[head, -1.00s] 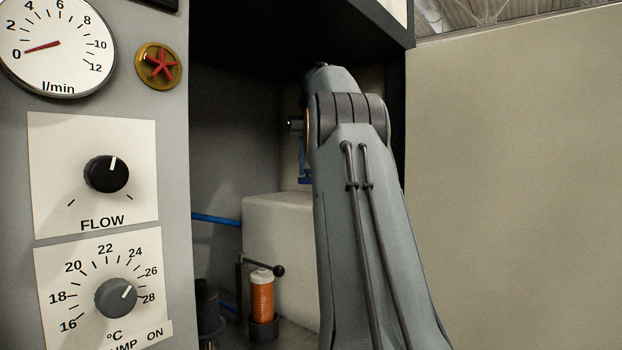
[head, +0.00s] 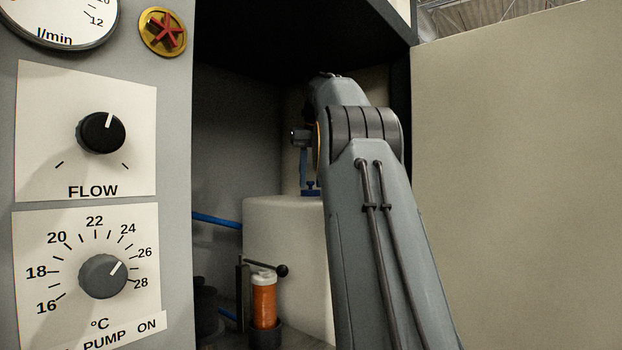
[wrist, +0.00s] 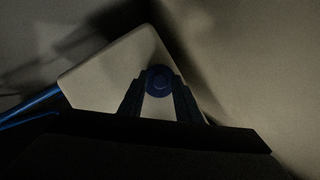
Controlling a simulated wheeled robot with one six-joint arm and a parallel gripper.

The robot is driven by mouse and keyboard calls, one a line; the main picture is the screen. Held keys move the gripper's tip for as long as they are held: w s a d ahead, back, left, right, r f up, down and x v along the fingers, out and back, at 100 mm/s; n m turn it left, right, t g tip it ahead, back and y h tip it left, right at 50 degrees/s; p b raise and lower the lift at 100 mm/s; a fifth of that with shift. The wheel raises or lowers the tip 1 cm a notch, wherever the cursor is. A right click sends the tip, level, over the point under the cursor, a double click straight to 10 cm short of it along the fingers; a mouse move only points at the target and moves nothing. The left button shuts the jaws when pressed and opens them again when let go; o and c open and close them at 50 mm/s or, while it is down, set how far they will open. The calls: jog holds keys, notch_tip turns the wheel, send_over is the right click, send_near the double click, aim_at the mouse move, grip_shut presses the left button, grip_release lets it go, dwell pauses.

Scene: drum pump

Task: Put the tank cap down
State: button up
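The blue tank cap (head: 311,189) is at the top edge of the pale tank (head: 283,225) in the head view, upright and low over its top. I cannot tell whether it touches the tank. In the wrist view the cap (wrist: 159,80) sits between the two fingertips of my gripper (wrist: 159,92), which close in on it from both sides. The tank's pale top (wrist: 105,75) lies behind it in that view. In the head view my arm hides the right part of the tank and most of my gripper.
An orange-filled cylinder (head: 264,303) and a black lever with a ball end (head: 281,271) stand before the tank. A blue hose (head: 215,220) runs to it from the left.

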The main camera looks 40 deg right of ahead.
jog(key=shift+o, duration=0.5)
jog(key=shift+r, duration=0.2)
jog(key=p+v, duration=0.2)
jog(key=v, duration=0.3)
jog(key=shift+r+p, duration=0.15)
jog(key=shift+p, duration=0.2)
jog(key=s+a, duration=0.1)
jog(key=s, duration=0.2)
jog(key=s+a, duration=0.2)
jog(key=s, duration=0.1)
jog(key=s+a, duration=0.1)
jog(key=s, duration=0.2)
jog(key=shift+s+a, duration=0.65)
jog(key=shift+s, duration=0.25)
jog(key=shift+a, duration=0.1)
